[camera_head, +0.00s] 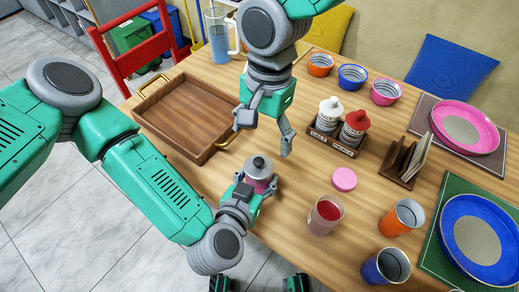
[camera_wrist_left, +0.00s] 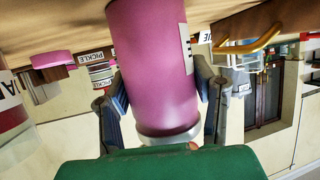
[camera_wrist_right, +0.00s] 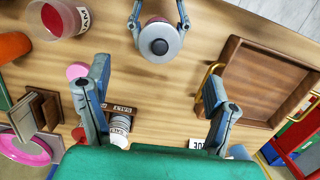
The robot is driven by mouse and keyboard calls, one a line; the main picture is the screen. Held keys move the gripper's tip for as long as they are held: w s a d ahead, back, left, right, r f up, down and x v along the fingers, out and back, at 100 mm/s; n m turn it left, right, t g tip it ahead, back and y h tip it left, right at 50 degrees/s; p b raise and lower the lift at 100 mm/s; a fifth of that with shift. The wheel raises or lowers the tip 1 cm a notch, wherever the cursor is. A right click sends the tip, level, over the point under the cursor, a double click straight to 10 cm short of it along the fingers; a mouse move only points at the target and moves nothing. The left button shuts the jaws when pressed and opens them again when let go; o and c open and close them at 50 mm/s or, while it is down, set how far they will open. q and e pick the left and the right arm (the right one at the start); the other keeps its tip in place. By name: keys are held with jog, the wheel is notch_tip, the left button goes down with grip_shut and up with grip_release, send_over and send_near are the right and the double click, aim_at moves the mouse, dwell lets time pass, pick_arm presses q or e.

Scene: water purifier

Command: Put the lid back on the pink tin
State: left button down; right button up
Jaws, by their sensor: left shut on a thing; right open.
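The pink tin (camera_head: 260,184) stands upright near the front edge of the table, and it fills the middle of the left wrist view (camera_wrist_left: 155,70). A silver lid (camera_head: 259,164) with a dark knob sits on top of it, also seen from above in the right wrist view (camera_wrist_right: 160,40). My left gripper (camera_head: 257,182) is shut around the tin's sides. My right gripper (camera_head: 265,136) is open and empty, above and behind the tin, with its fingers pointing down. I cannot tell whether the tin's base touches the table.
A wooden tray (camera_head: 190,115) with brass handles lies left of the tin. A pink disc (camera_head: 344,179) and an open jar with red contents (camera_head: 325,214) are to its right. A shaker rack (camera_head: 333,139) stands behind. Cups (camera_head: 401,217) and plates fill the right side.

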jog(key=shift+w+d+r, duration=0.1)
jog(key=shift+w+r, duration=0.1)
jog(key=shift+r, duration=1.55)
pick_arm(q)
jog(key=c, duration=0.6)
grip_release()
jog(key=v, duration=1.2)
jog(key=shift+a+f, duration=0.1)
pick_arm(e)
jog(key=shift+f, duration=0.1)
